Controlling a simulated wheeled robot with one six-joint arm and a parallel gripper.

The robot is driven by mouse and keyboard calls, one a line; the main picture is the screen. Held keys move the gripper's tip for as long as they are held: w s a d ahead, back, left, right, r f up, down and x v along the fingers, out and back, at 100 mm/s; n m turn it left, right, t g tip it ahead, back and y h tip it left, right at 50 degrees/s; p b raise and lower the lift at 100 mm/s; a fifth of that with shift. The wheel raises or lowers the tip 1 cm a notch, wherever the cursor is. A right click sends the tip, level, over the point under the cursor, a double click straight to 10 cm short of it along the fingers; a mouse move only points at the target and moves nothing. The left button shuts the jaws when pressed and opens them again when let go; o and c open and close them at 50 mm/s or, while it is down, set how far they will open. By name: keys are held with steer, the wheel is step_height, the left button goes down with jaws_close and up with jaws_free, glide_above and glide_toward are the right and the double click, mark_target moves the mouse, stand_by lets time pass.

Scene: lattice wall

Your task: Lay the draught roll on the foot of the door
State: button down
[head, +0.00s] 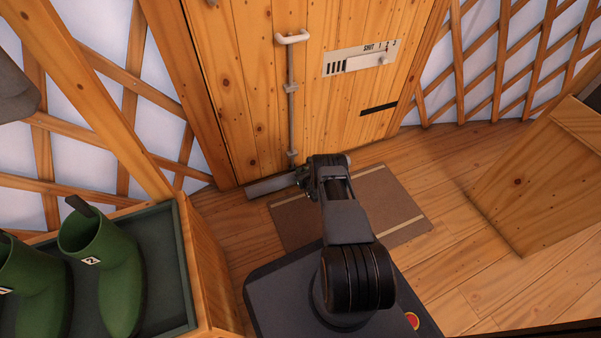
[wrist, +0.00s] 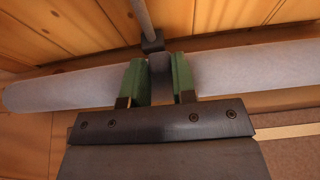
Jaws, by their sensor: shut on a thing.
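The draught roll (wrist: 245,75) is a long pale grey cylinder. In the wrist view it lies across the picture along the foot of the wooden door (head: 245,85). The gripper also shows in the head view (head: 304,180), low in front of the door. I cannot tell whether the roll touches the floor or the door.
A vertical rod (head: 291,110) with a white handle runs down the door, and a slider plate (head: 360,58) is to its right. A brown mat (head: 390,205) lies before the door. Green boots (head: 110,265) stand in a tray at left; a wooden box (head: 545,185) stands at right.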

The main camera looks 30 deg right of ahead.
steer(key=shift+f, duration=0.65)
stand_by(0.3)
steer(key=shift+c, duration=1)
jaws_free()
steer(key=shift+s+r, duration=0.1)
steer(key=shift+s+a+r+p, duration=0.1)
steer(key=shift+s+r+p, duration=0.95)
steer(key=shift+p, duration=0.35)
steer(key=shift+s+r+p, duration=0.8)
steer(key=shift+s+p, duration=0.35)
steer(key=shift+p, duration=0.25)
steer(key=shift+s+a+r, duration=0.1)
steer(key=shift+s, duration=0.05)
